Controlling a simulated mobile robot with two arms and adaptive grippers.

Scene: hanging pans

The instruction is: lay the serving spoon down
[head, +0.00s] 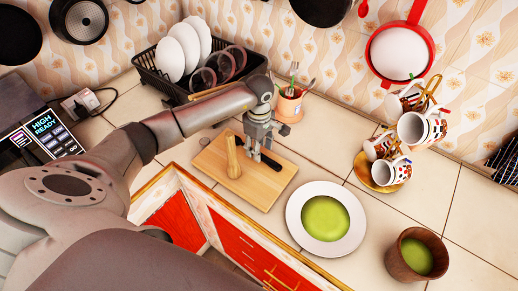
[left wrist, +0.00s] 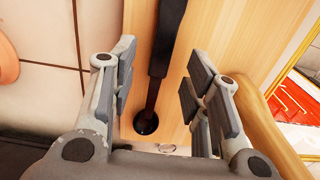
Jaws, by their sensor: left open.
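A dark long-handled utensil (left wrist: 162,50), which seems to be the serving spoon, lies on the wooden cutting board (head: 262,196). In the left wrist view its handle runs between my fingers, with its rounded end near the palm. In the head view a dark part of it (head: 269,161) shows just beyond my fingertips. I cannot make out a spoon bowl. My left gripper (head: 257,155) is open over the board; in the left wrist view (left wrist: 160,90) its fingers stand apart on both sides of the handle, with gaps. My right gripper is not in view.
An upright wooden piece (head: 233,158) stands on the board close to my left gripper. A utensil pot (head: 288,106) and dish rack (head: 158,77) are behind. A plate (head: 296,226) with green content, a brown bowl (head: 395,263) and a cup stand (head: 383,185) are to the right.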

